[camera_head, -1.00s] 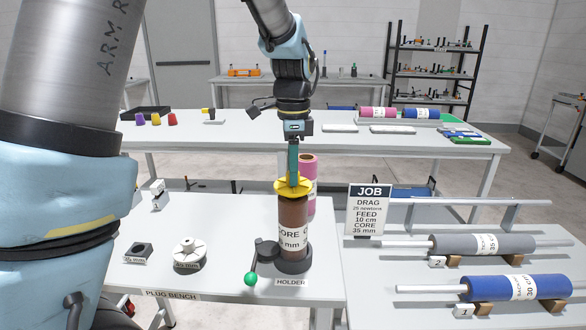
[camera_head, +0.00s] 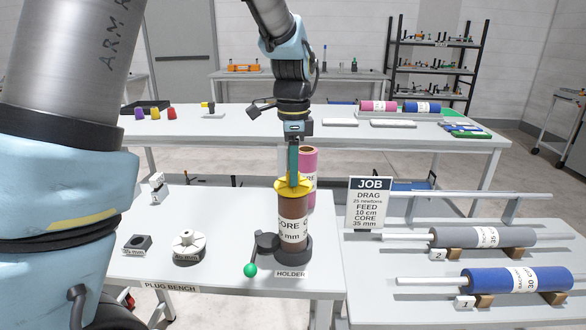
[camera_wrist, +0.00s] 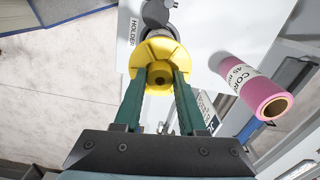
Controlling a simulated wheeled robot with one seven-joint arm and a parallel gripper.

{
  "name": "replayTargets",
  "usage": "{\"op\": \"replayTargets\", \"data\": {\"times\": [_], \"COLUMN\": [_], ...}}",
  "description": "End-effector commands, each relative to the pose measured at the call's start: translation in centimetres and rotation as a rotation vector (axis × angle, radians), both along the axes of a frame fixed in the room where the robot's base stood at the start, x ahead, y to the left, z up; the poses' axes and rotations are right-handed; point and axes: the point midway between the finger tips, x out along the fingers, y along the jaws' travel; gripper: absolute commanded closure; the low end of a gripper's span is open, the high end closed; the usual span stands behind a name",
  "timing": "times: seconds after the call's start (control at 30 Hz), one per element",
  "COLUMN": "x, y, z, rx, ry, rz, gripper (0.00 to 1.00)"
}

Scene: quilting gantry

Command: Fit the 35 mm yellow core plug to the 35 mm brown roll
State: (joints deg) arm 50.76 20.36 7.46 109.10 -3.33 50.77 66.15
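The yellow core plug (camera_head: 294,187) is a flanged disc with a hub. My gripper (camera_head: 293,180) points down and is shut on the hub; the wrist view shows a finger on each side of the plug (camera_wrist: 158,52). The brown roll (camera_head: 293,212) stands upright in the black holder (camera_head: 293,249) on the plug bench, its label partly readable, ending in "mm". The plug's flange is directly over the roll's top end and hides the bore. I cannot tell whether a thin gap is left between flange and roll.
A pink roll (camera_head: 309,165) stands close behind the brown roll. A black clamp with a green-knobbed lever (camera_head: 250,269) is at the holder's left. A white plug (camera_head: 188,243) and black block (camera_head: 138,242) sit farther left. The JOB sign (camera_head: 369,202) is to the right.

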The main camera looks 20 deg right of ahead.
Motion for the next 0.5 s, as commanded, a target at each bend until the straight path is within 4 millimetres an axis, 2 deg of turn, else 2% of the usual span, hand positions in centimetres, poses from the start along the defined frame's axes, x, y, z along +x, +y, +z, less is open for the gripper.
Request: {"op": "replayTargets", "data": {"times": [0.03,0.27,0.5], "x": [0.01,0.01,0.02], "y": [0.0,0.0,-0.01], "z": [0.06,0.06,0.1], "rx": [0.0,0.0,0.0], "ry": [0.0,0.0,0.0], "rz": [0.0,0.0,0.0], "gripper": [0.53,0.28,0.28]}}
